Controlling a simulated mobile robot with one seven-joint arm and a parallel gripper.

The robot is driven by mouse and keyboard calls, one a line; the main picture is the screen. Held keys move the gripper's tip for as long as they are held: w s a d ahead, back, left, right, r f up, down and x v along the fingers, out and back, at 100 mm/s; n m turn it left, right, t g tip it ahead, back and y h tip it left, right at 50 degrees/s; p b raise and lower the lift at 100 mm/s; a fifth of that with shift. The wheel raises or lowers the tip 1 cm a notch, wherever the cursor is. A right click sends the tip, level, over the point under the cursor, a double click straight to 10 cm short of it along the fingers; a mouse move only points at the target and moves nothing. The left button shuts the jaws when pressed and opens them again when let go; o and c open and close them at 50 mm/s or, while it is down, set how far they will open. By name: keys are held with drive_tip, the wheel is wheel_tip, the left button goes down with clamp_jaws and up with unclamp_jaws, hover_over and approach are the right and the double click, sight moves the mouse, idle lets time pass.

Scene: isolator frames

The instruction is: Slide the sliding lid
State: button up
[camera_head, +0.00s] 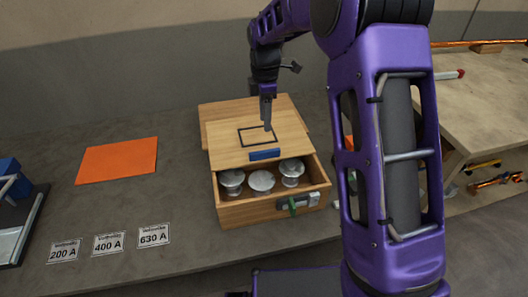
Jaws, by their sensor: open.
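The sliding lid (229,148) is a light wooden panel on top of a wooden box (246,211) in the middle of the bench. It has a black square outline and a blue handle strip (265,154) along its front edge. The lid covers the rear of the box, and the front part is uncovered. My gripper (268,127) points down over the lid, close to the black outline and behind the blue strip. It is open and holds nothing visible. I cannot tell whether its tips touch the lid.
Several pale round pieces (261,182) stand in the open front of the box. A latch with a green part (293,206) is on the box front. An orange sheet (118,161) and labels (109,243) lie left on the grey bench. My purple arm hides the bench at right.

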sight(265, 151)
wheel_tip(265, 151, down, 13)
drive_tip(key=shift+f+b, duration=0.1)
drive_tip(key=shift+b, duration=0.5)
clamp_jaws()
idle(1.1)
